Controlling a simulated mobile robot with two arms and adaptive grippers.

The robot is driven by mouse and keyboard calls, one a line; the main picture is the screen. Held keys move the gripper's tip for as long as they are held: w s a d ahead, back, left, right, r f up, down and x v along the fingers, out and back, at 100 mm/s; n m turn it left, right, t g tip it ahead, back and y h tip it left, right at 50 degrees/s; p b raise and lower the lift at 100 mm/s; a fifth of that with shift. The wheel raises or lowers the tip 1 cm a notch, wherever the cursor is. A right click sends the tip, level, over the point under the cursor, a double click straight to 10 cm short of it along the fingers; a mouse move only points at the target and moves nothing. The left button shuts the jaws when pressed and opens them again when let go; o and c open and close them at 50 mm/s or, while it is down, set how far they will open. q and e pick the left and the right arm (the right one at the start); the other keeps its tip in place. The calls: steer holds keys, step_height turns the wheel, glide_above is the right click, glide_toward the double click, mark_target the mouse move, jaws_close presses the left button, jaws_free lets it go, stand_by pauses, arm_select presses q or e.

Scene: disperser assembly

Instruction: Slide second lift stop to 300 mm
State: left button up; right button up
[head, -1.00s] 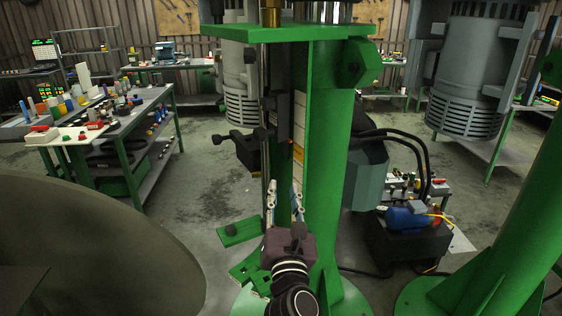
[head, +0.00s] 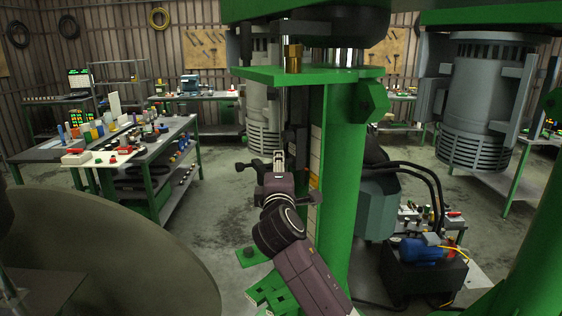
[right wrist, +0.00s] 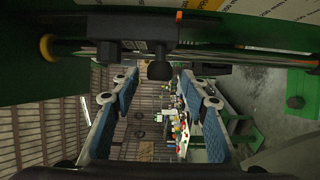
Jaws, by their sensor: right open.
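A dark lift stop (right wrist: 125,28) sits on a thin rod along the green column, with a round black knob (right wrist: 158,69) sticking out, in the right wrist view. In the head view a dark knob (head: 240,167) shows just left of my right gripper (head: 279,160); the gripper hides most of the stop. The two blue-padded fingers of my right gripper (right wrist: 158,110) are wide apart, and the knob shows between and above them. Nothing is held. I cannot read a scale value. My left gripper is out of view.
The green column (head: 343,190) stands right of my right gripper, under a green plate (head: 315,76) with a brass fitting (head: 293,57). A large round dark disc (head: 110,250) fills the lower left. A cluttered workbench (head: 148,140) stands behind at left.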

mark_target(290, 148)
steer(key=shift+w+p, duration=0.4)
steer(key=shift+w, duration=1.45)
jaws_close()
steer(key=shift+f, duration=0.15)
